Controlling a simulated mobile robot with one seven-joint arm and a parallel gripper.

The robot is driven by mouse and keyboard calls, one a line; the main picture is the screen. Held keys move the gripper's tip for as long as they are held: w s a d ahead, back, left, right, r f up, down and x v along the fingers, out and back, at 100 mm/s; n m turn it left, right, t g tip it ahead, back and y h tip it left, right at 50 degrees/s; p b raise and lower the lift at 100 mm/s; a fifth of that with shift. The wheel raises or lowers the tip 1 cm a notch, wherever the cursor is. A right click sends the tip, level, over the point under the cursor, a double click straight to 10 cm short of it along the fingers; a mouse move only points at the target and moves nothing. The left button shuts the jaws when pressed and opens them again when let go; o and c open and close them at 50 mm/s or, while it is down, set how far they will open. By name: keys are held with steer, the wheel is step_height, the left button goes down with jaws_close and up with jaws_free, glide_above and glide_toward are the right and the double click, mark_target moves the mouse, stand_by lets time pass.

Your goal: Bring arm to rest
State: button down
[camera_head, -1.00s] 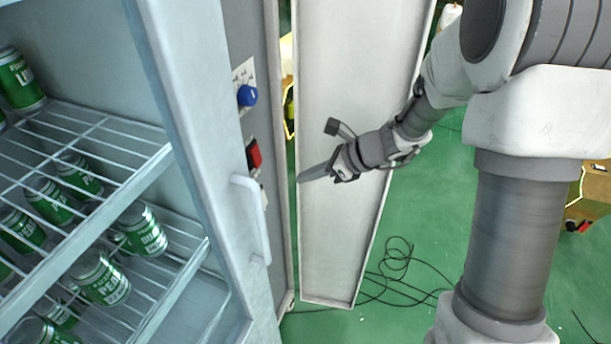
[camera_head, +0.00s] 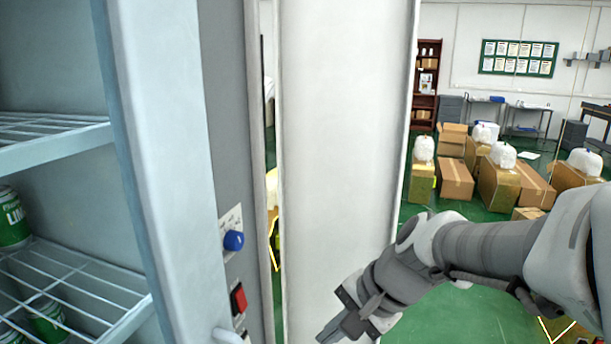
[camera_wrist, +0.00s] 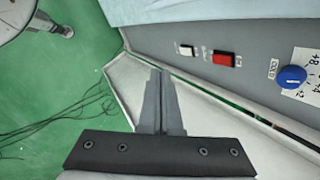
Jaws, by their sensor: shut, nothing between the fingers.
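My gripper (camera_head: 330,332) is at the bottom of the head view, in front of the open white door panel (camera_head: 335,150). It is empty. In the wrist view its fingers (camera_wrist: 163,80) are together, with the panel and green floor behind them. The grey control panel (camera_head: 232,200) of the cabinet stands left of my gripper. It carries a blue knob (camera_head: 234,240) and a red switch (camera_head: 239,298), which also shows in the wrist view (camera_wrist: 222,59). My gripper looks apart from the knob and the switch.
A cabinet with wire shelves (camera_head: 80,285) and green cans (camera_head: 12,218) is at the left. Cardboard boxes (camera_head: 455,180) stand on the green floor at the right, beyond my arm. Loose black cables (camera_wrist: 60,120) lie on the floor.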

steer(key=s+d+r+n+t+h, duration=0.2)
steer(key=s+d+r+n+h, duration=0.2)
steer(key=s+d+n, duration=0.4)
steer(key=shift+s+d+r+n+t+h, duration=0.4)
steer(key=shift+s+d+h, duration=0.4)
steer(key=shift+d, duration=0.35)
steer(key=shift+s, duration=0.15)
